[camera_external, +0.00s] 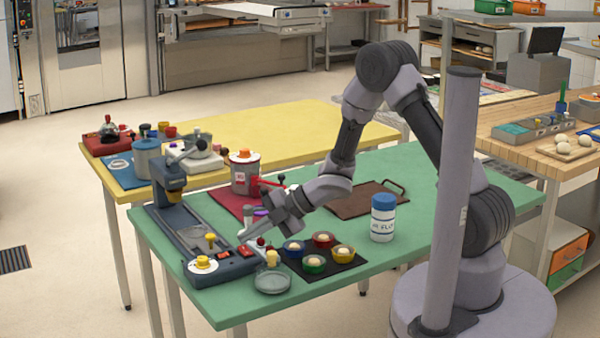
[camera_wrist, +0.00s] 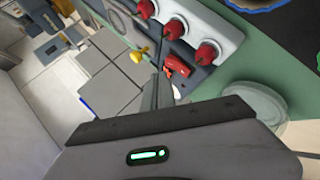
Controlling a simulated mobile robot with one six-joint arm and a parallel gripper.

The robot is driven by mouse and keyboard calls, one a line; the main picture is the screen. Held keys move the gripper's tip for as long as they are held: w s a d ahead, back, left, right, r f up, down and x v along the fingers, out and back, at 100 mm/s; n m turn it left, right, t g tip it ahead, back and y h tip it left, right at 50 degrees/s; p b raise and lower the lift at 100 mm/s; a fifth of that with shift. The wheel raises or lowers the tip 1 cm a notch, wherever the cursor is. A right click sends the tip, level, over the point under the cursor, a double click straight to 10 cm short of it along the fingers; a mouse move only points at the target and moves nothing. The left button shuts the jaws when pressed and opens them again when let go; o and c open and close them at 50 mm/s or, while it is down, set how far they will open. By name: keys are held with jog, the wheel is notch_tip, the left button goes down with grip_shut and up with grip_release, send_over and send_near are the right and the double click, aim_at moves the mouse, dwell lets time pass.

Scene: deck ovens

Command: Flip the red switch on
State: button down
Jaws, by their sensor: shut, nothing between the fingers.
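My gripper (camera_external: 243,238) is shut and empty, reaching down to the left over the machine. In the external view its tips appear just above and behind the switch. In the wrist view its shut fingers (camera_wrist: 158,75) lie just left of the switch. I cannot tell whether they touch it.
A yellow lever knob (camera_external: 211,240) and a yellow-topped dial (camera_external: 203,262) stand left of the switch. Several red knobs (camera_wrist: 205,52) sit close by on a white panel. A glass dish (camera_external: 272,282) and coloured bowls (camera_external: 314,264) are on the right.

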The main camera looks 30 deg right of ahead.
jog(key=shift+w+f+b, duration=0.15)
jog(key=shift+f+b, duration=0.25)
jog(key=shift+w+f, duration=0.1)
jog(key=shift+f, duration=0.25)
dwell(0.5)
jog(key=shift+r, duration=0.2)
jog(key=shift+s+r, duration=0.25)
jog(key=shift+r, duration=0.3)
jog(key=shift+r, duration=0.1)
jog(key=shift+s+r+p, duration=0.3)
jog(key=shift+r+p, duration=0.25)
jog(key=shift+r, duration=0.2)
jog(key=shift+s+r+p, duration=0.3)
jog(key=shift+r+p, duration=0.3)
jog(key=shift+r, duration=0.2)
jog(key=shift+s+r+p, duration=0.3)
jog(key=shift+r+p, duration=0.25)
jog(key=shift+r, duration=0.2)
